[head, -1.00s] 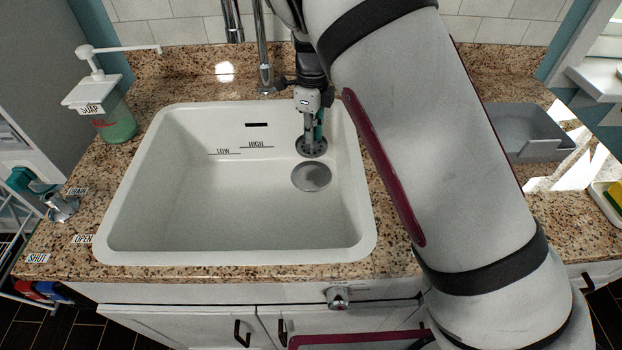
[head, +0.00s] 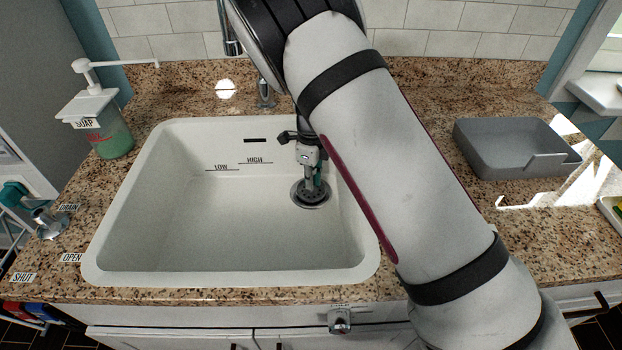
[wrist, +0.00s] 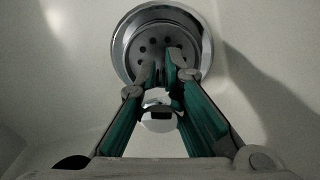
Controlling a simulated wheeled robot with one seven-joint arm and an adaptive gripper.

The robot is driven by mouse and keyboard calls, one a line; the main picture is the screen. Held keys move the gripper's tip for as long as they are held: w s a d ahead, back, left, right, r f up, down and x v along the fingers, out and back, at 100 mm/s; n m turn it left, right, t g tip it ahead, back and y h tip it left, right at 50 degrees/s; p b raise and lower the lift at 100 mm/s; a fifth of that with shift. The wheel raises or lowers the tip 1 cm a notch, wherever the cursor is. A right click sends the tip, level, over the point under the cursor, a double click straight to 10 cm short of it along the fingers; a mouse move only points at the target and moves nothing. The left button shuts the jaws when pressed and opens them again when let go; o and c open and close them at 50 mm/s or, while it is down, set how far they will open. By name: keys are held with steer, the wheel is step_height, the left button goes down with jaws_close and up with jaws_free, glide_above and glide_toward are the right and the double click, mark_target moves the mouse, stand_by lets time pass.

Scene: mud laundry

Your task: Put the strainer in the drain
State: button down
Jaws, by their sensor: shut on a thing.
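The strainer (head: 316,197) is a dark grey disc with holes, low in the white sink at its right rear. In the wrist view the strainer (wrist: 150,47) lies inside the chrome ring of the drain (wrist: 203,50), slightly off-centre. In the head view the drain (head: 325,203) shows as a rim around the disc. My gripper (head: 309,187) points down and is shut on the strainer's upright middle part; its fingertips (wrist: 168,72) hide much of that part. Whether the disc sits fully down cannot be told.
The white sink (head: 190,225) is otherwise empty, with clear floor to the left. The faucet (head: 264,93) stands behind it. A soap dispenser (head: 110,135) is on the left counter, a drain lever (head: 45,222) at front left, and a grey tray (head: 500,165) on the right.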

steer(key=shift+f, duration=0.15)
steer(key=c, duration=1.7)
jaws_free()
